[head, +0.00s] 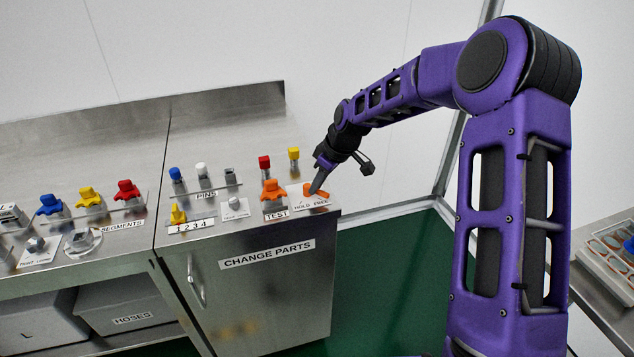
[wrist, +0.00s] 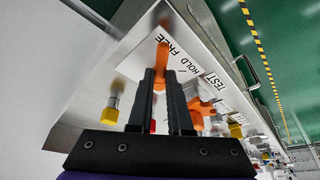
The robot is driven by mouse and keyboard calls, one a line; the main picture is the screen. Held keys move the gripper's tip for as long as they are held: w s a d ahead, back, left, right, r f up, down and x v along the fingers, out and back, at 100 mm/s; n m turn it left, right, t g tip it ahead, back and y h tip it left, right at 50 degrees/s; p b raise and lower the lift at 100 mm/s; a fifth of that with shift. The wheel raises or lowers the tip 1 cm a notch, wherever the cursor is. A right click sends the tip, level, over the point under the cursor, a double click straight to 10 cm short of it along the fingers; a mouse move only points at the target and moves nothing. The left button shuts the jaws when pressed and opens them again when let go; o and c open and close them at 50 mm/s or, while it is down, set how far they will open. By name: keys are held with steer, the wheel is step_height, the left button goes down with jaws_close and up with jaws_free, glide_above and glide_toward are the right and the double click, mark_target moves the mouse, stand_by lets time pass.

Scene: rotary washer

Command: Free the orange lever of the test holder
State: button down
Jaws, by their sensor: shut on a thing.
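The orange lever (head: 322,193) sits on the change parts counter, behind the "HOLD FREE" label (head: 311,204). My gripper (head: 316,187) reaches down onto it from above, and its fingertips cover part of the lever. In the wrist view the lever (wrist: 162,60) shows between the two fingers of my gripper (wrist: 166,78), which is shut on it. Its far end shows beyond the fingertips near the word "FREE". Which word the lever points to is not clear. The test holder with an orange part (head: 273,190) stands just left, above the "TEST" label (head: 276,214).
A red-topped pin (head: 264,163) and a yellow-topped pin (head: 293,155) stand behind the lever. The pins rack (head: 205,190) and a yellow knob (head: 178,214) are further left. The counter's right edge is close to the lever.

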stand_by(0.3)
steer(key=c, duration=0.8)
jaws_free()
steer(key=shift+c, duration=0.2)
steer(key=p+v, duration=0.1)
steer(key=v, duration=1.6)
steer(key=shift+d, duration=0.2)
steer(key=shift+s+r, duration=0.1)
steer(key=shift+r, duration=0.05)
